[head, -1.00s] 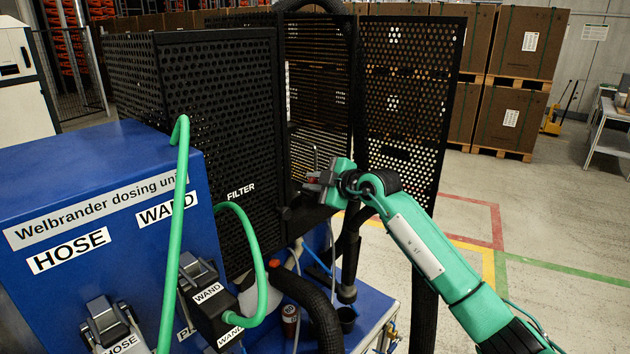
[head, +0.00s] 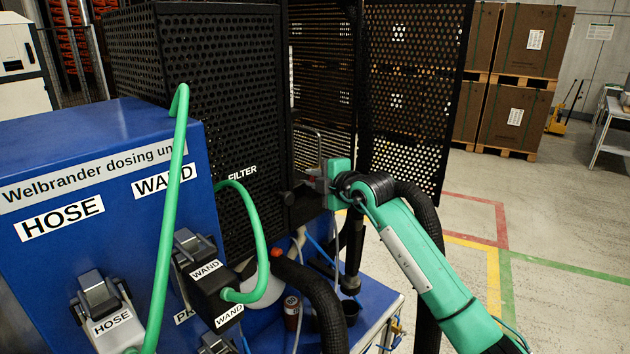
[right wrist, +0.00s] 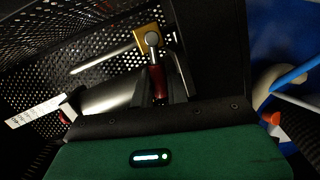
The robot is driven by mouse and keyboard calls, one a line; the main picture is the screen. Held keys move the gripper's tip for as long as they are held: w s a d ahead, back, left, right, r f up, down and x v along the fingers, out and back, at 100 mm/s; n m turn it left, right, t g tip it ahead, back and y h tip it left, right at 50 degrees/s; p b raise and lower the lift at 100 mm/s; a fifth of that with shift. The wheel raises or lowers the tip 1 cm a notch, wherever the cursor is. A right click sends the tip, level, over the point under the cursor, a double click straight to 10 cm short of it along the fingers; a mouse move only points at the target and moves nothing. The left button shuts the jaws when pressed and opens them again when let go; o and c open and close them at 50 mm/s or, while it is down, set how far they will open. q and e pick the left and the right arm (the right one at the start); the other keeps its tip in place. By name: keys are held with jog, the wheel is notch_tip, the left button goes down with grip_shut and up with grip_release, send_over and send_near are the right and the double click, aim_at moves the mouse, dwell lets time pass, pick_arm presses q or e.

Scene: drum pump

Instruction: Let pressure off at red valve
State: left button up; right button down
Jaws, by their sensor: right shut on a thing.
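The red valve lever (right wrist: 157,82) shows in the right wrist view, hanging from a brass valve body (right wrist: 148,40) with a round grey hub. My right gripper (right wrist: 161,92) is shut on the lever, with its dark fingers on both sides of it. In the head view my right gripper (head: 319,184) is beside the black perforated cage marked FILTER, at its open side. The lever is too small and hidden to make out there. My left gripper is not in view.
The blue dosing unit (head: 60,160) stands at the left, with a green hose (head: 176,190) and couplings labelled HOSE and WAND. Perforated black panels (head: 410,90) stand behind my right arm. A thick black hose (head: 320,300) runs below. Open floor lies at the right.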

jog(key=shift+f, duration=0.1)
jog(key=c, duration=1.4)
grip_release()
jog(key=shift+c, duration=0.2)
